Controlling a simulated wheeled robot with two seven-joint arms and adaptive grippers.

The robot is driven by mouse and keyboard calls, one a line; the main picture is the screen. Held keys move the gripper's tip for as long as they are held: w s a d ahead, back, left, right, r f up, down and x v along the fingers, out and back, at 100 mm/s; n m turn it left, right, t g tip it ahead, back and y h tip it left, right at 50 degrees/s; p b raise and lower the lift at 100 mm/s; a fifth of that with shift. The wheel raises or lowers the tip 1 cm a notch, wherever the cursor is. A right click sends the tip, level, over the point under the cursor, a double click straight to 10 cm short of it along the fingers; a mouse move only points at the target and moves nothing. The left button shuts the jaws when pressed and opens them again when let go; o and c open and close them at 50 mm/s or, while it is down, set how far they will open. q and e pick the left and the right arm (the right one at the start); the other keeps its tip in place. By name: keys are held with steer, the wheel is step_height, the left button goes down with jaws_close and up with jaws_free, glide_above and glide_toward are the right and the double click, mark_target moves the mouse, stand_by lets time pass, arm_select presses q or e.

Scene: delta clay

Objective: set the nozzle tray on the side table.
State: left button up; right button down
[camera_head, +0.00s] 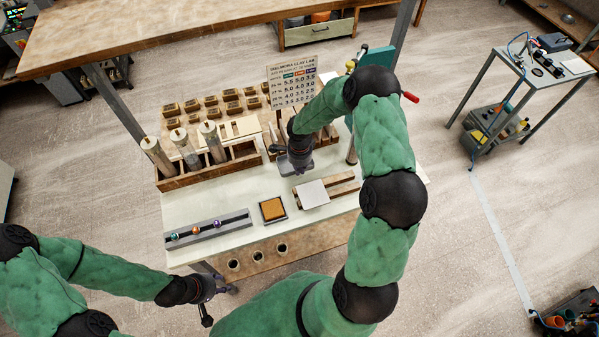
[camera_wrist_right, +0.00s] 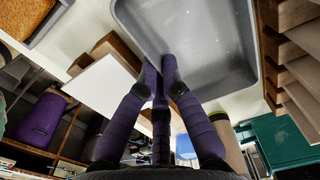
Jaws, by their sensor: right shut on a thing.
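My right gripper (camera_head: 300,160) is over the back middle of the work table. In the right wrist view its purple fingers (camera_wrist_right: 162,75) are closed at the rim of a shallow grey tray (camera_wrist_right: 195,30). The tray's visible floor looks empty. In the head view the tray (camera_head: 286,168) is a small grey patch, mostly hidden by the gripper. A long grey holder (camera_head: 232,223) with coloured nozzles lies at the table's front left. My left gripper (camera_head: 214,298) is empty, fingers spread, off the front edge. A small side table (camera_head: 557,73) stands far right.
The work table (camera_head: 245,195) carries clay tubes in a wooden rack (camera_head: 220,168), a brown sponge-like block (camera_head: 273,209), a white slab (camera_head: 312,194) and a sign (camera_head: 292,82). The side table's top holds dark devices (camera_head: 553,42). Open floor (camera_head: 450,190) lies between the tables.

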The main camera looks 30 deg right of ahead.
steer(key=shift+w+d+f, duration=0.1)
steer(key=shift+w+f, duration=0.15)
steer(key=shift+f, duration=0.2)
steer(key=shift+f+p, duration=0.45)
steer(key=shift+f, duration=0.95)
steer(key=shift+f+b, duration=0.2)
steer(key=shift+b, duration=0.1)
steer(key=c, duration=1.4)
jaws_free()
steer(key=shift+r, duration=0.15)
steer(key=shift+w+r+p, duration=0.1)
steer(key=shift+r+p, duration=0.2)
step_height(320, 180, up, 12)
steer(key=shift+f+b, duration=0.25)
steer(key=shift+b, duration=0.3)
